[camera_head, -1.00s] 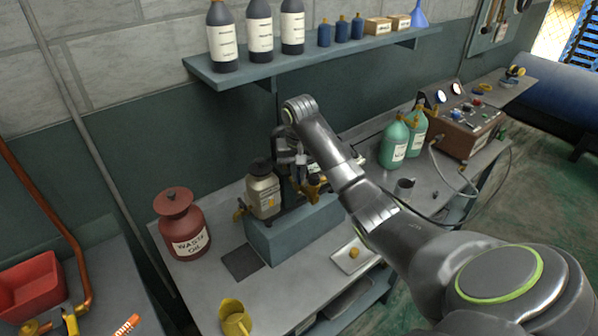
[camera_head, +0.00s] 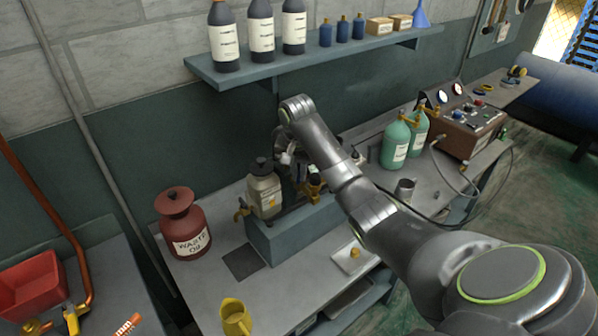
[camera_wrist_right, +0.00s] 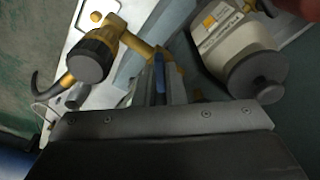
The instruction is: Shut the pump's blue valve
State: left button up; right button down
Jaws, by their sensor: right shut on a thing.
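The pump stands on a blue-grey block (camera_head: 270,242) on the workbench. A labelled bottle with a dark cap (camera_head: 264,190) is at its left and also shows in the right wrist view (camera_wrist_right: 228,35). My right gripper (camera_head: 296,170) is at the pump, partly hidden by my own arm in the head view. In the right wrist view my right gripper (camera_wrist_right: 160,90) is shut on the blue valve (camera_wrist_right: 159,68), a narrow blue handle beside a brass pipe. Most of the valve is hidden between the fingers. My left gripper is not in view.
Green bottles (camera_head: 396,143) and a brown gauge box (camera_head: 462,128) stand at the right. A shelf (camera_head: 330,58) with bottles hangs above.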

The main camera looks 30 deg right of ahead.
jog(key=shift+w+r+m, duration=0.1)
jog(key=shift+w+m, duration=0.05)
jog(key=shift+m, duration=1.35)
jog(key=shift+m, duration=0.4)
jog(key=shift+m+g, duration=0.3)
jog(key=shift+m, duration=0.8)
jog(key=shift+w+a+m, duration=0.1)
jog(key=shift+m, duration=0.8)
jog(key=c, duration=1.4)
grip_release()
